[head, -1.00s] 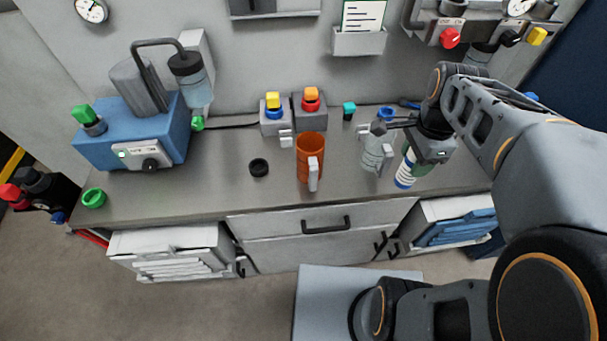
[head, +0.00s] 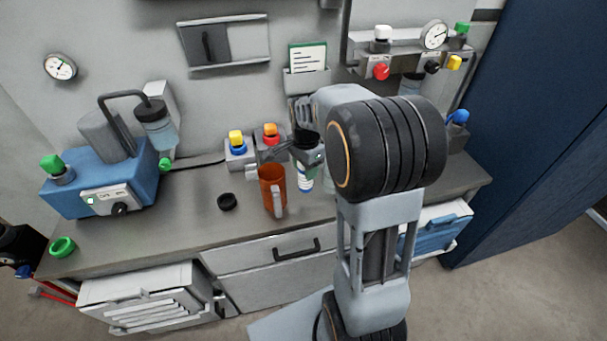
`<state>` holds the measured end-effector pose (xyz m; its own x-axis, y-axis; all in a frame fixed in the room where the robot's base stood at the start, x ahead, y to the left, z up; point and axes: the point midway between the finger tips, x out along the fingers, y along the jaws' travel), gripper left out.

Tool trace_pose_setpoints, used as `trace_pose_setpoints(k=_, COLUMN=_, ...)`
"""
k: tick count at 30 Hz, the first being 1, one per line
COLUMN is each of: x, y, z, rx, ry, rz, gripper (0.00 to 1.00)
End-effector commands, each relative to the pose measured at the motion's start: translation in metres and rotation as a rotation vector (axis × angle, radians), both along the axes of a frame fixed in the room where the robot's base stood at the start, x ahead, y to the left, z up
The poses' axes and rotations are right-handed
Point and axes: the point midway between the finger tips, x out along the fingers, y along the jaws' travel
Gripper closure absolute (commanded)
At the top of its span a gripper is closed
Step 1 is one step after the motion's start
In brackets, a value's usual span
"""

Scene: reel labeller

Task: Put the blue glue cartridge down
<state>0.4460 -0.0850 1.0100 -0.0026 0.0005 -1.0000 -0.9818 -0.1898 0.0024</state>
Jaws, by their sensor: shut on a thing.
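My gripper (head: 278,151) is above the bench, behind and to the right of the orange mug. It is shut on the glue cartridge (head: 304,180), a white tube with blue bands. The cartridge hangs roughly upright below the gripper body, which hides its upper part. I cannot tell whether its lower end touches the grey bench (head: 165,212) or is just above it.
The orange mug (head: 271,188) stands close, left of the cartridge. Two grey blocks with coloured caps, yellow (head: 236,138) and orange (head: 270,130), stand behind. A black ring (head: 227,202) lies left. My arm hides the bench to the right.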

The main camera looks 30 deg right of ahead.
Motion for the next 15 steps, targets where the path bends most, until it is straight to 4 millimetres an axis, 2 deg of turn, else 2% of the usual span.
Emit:
trace_pose_setpoints(k=6, x=0.021, y=-0.009, z=-0.026, rx=0.0, ry=0.0, rz=0.002, gripper=0.82)
trace_pose_setpoints(k=15, x=0.029, y=-0.012, z=-0.037, rx=-0.001, ry=-0.002, rz=0.002, gripper=0.82)
